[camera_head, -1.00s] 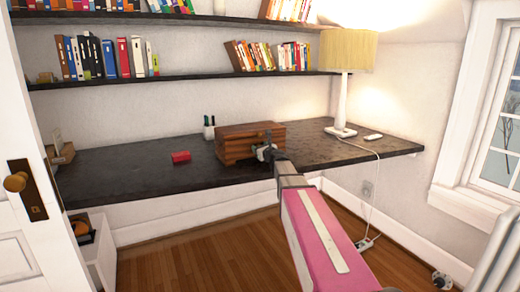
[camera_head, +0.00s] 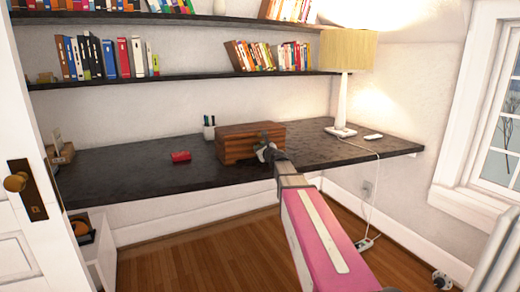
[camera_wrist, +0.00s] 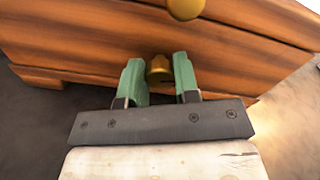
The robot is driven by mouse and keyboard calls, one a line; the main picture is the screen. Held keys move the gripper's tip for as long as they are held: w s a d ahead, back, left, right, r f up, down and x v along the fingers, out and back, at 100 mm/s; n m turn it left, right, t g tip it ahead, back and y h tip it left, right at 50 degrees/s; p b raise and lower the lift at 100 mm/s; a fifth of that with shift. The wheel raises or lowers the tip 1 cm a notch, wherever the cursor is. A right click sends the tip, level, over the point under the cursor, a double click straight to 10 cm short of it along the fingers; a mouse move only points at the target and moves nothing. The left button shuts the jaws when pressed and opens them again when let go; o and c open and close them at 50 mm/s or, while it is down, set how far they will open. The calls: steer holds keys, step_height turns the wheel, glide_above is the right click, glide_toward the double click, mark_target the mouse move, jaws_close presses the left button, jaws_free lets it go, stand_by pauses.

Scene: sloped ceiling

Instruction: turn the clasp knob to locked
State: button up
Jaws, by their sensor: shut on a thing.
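The wooden box (camera_head: 237,146) stands shut on the dark desk, and its front fills the upper part of the wrist view (camera_wrist: 100,35). A small brass clasp knob (camera_wrist: 159,70) sits low on that front, between the two green fingers of my gripper (camera_wrist: 159,78). A second brass knob (camera_wrist: 185,8) is higher on the box, at the top edge of the wrist view. In the head view my gripper (camera_head: 265,152) is at the box's front right, and the clasp knob is hidden there.
The black desk (camera_head: 120,182) has free room left of the box, with a small red object (camera_head: 181,156) on it. A pen cup (camera_head: 209,131) stands behind the box's left end. A lamp (camera_head: 343,100) stands to the right.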

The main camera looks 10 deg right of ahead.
steer(key=n, duration=0.4)
steer(key=shift+n, duration=0.4)
steer(key=n, duration=0.3)
steer(key=shift+n, duration=0.3)
steer(key=n, duration=0.3)
steer(key=shift+n, duration=0.3)
steer(key=shift+f+n, duration=0.1)
steer(key=shift+n, duration=1.7)
steer(key=o, duration=0.9)
steer(key=shift+o, duration=0.2)
steer(key=shift+s, duration=0.1)
steer(key=v, duration=1)
steer(key=shift+s+d, duration=0.1)
steer(key=shift+s, duration=0.25)
